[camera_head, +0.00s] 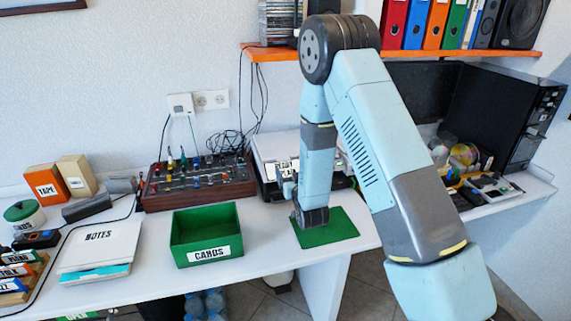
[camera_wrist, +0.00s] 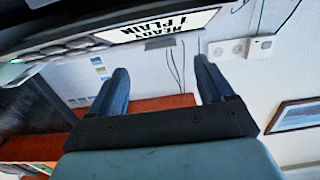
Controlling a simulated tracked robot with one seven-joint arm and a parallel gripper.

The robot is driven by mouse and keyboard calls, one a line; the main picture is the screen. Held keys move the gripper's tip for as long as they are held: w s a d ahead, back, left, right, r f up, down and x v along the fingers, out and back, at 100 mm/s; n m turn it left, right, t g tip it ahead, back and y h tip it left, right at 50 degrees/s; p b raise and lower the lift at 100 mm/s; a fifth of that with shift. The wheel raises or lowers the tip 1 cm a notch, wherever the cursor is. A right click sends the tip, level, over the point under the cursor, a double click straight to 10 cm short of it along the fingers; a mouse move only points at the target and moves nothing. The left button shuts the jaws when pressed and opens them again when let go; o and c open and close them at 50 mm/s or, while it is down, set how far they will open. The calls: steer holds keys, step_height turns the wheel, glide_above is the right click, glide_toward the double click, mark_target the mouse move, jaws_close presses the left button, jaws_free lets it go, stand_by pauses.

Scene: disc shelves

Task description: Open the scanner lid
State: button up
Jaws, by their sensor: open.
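The scanner (camera_head: 272,147) is a white-topped machine with a dark lower body at the back of the desk, partly hidden behind my arm. My gripper (camera_head: 289,188) is low in front of the scanner, above the desk. In the wrist view my gripper (camera_wrist: 162,80) has its two blue fingers spread apart with nothing between them.
A green mat (camera_head: 340,226) lies beneath my wrist. A green "CABDS"-like labelled box (camera_head: 207,235) and a knobbed mixer (camera_head: 197,183) stand left. A black computer tower (camera_head: 508,110) stands right. An orange shelf (camera_head: 270,53) with binders hangs above.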

mark_target(284, 160)
steer(key=shift+x, duration=3.6)
steer(key=shift+c, duration=0.5)
jaws_close()
steer(key=shift+r, duration=0.1)
